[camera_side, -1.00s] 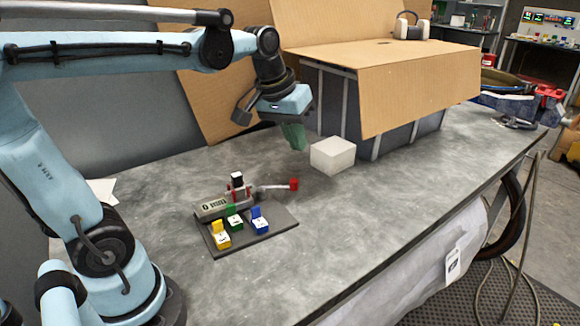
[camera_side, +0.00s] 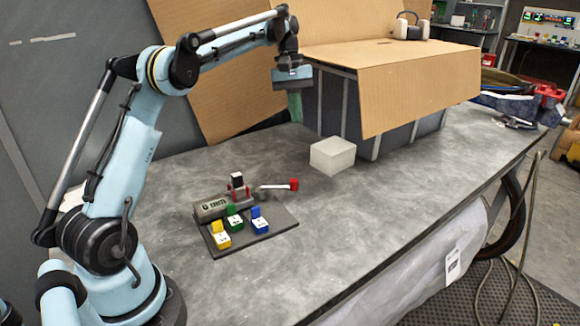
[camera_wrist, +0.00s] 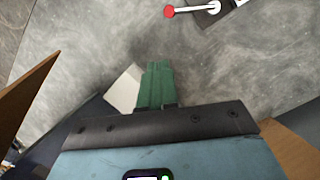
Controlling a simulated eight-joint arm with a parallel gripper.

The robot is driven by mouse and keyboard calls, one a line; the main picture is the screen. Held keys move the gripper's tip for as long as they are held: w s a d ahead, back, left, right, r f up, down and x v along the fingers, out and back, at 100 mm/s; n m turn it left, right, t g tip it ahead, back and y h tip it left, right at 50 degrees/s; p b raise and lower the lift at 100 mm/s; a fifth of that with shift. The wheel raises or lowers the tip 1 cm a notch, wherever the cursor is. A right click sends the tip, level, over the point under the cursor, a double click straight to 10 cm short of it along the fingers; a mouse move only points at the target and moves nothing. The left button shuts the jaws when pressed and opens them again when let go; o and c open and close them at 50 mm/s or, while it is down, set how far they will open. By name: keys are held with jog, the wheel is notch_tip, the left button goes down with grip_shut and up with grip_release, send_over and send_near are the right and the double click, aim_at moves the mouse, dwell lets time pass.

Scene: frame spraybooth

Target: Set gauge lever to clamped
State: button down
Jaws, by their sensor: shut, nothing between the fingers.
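The gauge (camera_side: 215,207) sits on a dark base plate (camera_side: 284,224) on the workbench. Its lever (camera_side: 272,187) is a pale rod ending in a red knob (camera_side: 294,184), pointing right in the side view. In the wrist view the red knob (camera_wrist: 169,12) and lever (camera_wrist: 192,9) show at the top edge, with the gauge mostly cut off. My gripper (camera_side: 295,106) is up behind and above the lever, near the large box, apart from the gauge. Its green fingers (camera_wrist: 158,84) are together and empty in the wrist view.
A white block (camera_side: 332,155) lies between the gauge and a large cardboard-topped box (camera_side: 420,85). The bench front right is clear.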

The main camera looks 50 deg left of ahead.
jog(key=a+f+n+g+h, duration=0.1)
jog(key=a+f+n, duration=0.1)
jog(key=a+f, duration=0.1)
jog(key=shift+s+a+f, duration=0.25)
jog(key=shift+a+f, duration=0.15)
jog(key=shift+a, duration=0.5)
jog(key=shift+f, duration=0.1)
jog(key=x, duration=0.9)
jog(key=shift+d+f, duration=0.2)
jog(key=shift+d, duration=0.05)
jog(key=d, duration=0.1)
jog(key=s+d, duration=0.1)
jog(key=shift+d+f, duration=0.15)
jog(key=shift+d, duration=0.25)
jog(key=shift+s+d, duration=0.25)
jog(key=shift+d, duration=0.3)
